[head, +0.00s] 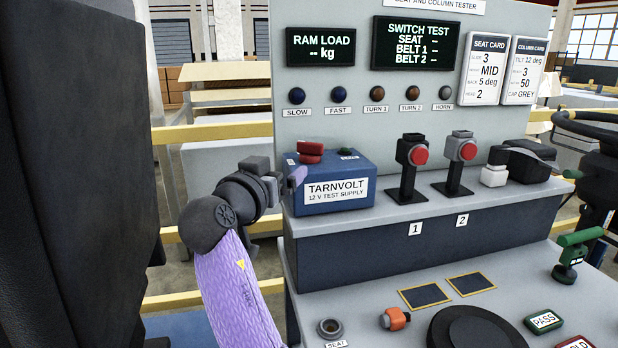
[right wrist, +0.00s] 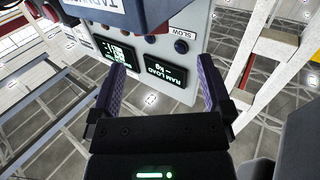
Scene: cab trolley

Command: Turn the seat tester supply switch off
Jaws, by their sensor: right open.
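The blue supply box (head: 345,178), labelled "TARNVOLT 12 V TEST SUPPLY", stands on the left end of the tester's upper shelf. A red switch (head: 310,152) sits on its top left, and a small dark part with a green mark (head: 348,153) is beside it. My right gripper (head: 296,178) is at the left side of the box, below the switch level; I cannot tell if it touches the box. In the right wrist view its two purple fingers (right wrist: 162,80) are apart with nothing between them, and the box (right wrist: 130,12) shows at the top edge. My left gripper is not in view.
Behind is the grey panel (head: 330,115) with lit displays (head: 320,47). A large black upright surface (head: 75,180) fills the left side. The lower shelf holds an orange part (head: 395,319).

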